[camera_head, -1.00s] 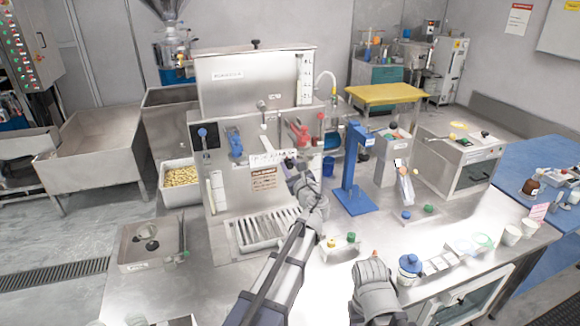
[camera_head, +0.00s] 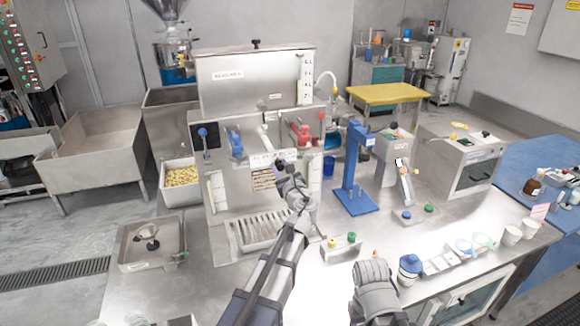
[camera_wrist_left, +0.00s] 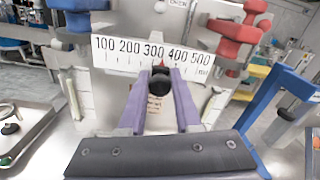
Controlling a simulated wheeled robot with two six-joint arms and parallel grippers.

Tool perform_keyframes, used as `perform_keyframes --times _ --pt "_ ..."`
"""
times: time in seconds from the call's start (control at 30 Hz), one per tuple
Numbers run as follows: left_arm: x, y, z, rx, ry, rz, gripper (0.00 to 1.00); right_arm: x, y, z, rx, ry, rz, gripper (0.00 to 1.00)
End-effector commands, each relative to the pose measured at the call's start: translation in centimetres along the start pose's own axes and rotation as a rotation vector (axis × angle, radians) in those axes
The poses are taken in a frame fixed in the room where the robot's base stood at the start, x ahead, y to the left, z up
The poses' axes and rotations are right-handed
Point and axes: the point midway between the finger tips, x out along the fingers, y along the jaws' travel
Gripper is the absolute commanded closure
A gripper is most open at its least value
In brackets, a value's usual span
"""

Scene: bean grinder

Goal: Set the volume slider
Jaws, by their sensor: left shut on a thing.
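The volume scale (camera_wrist_left: 127,56) is a white strip on the steel machine front, marked 100 to 500 ml. It also shows in the head view (camera_head: 266,160). A small red pointer (camera_wrist_left: 160,65) stands under the scale, close to the 300 figure and slightly right of its middle. The slider's black knob (camera_wrist_left: 160,86) sits below the pointer, between the two purple fingers of my left gripper (camera_wrist_left: 160,80). The left gripper (camera_head: 281,168) is shut on the knob. In the head view the gripper hides the knob. My right gripper does not show, only a grey part of that arm.
Red (camera_head: 304,132) and blue (camera_head: 235,144) fittings stick out above the scale on either side. A drip grate (camera_head: 262,229) lies below. A blue stand (camera_head: 352,172) rises to the right. A stand with yellow and green knobs (camera_head: 341,246) is on the front counter.

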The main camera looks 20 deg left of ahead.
Motion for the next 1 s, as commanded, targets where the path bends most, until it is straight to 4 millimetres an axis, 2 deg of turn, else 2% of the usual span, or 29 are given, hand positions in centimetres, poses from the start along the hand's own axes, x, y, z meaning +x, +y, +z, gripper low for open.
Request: perform_keyframes --times 0.03,0.2,0.57,0.6,0.83,1.0 --pt "-0.3 1.6 0.4 -0.003 -0.001 0.005 1.0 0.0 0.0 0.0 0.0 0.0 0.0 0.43" --pt "-0.2 3.8 1.0 -0.003 0.0 0.003 1.0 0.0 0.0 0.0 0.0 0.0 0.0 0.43" --pt "-0.1 4.0 1.1 -0.003 0.001 0.001 1.0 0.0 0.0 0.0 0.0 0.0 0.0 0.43" --pt "-0.1 4.0 1.1 -0.003 0.001 0.001 0.63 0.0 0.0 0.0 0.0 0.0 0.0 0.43" --pt "-0.1 4.0 1.1 -0.001 0.0 0.001 0.39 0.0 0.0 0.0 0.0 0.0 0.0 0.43" --pt "0.0 4.0 1.1 -0.001 0.0 0.001 0.39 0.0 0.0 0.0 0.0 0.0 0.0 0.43"
